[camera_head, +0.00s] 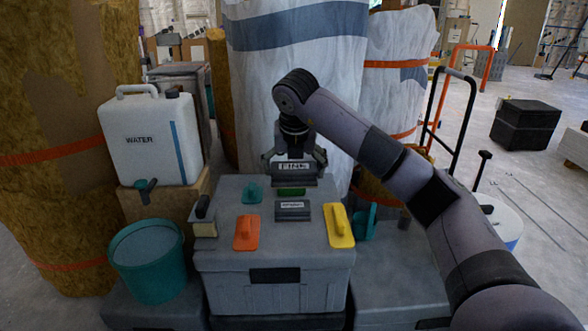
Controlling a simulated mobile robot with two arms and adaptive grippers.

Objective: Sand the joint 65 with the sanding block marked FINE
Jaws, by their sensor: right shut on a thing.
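My right gripper (294,160) is shut on a dark grey sanding block (293,169) whose label reads FINE. It holds the block over the back of the grey toolbox lid (318,252); I cannot tell how large the gap is. A second grey block (292,211) with a white label lies on the lid in front of it; its word is too small to read surely. A small green item (291,191) shows just below the held block. My left gripper is not in view. No joint marked 65 can be seen.
On the lid lie an orange float (246,233), a yellow float (340,226) and a small teal tool (252,192). A white water canister (150,140) and a teal bucket (148,262) stand left. Wrapped rolls (297,75) rise close behind. A hand truck (450,115) stands right.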

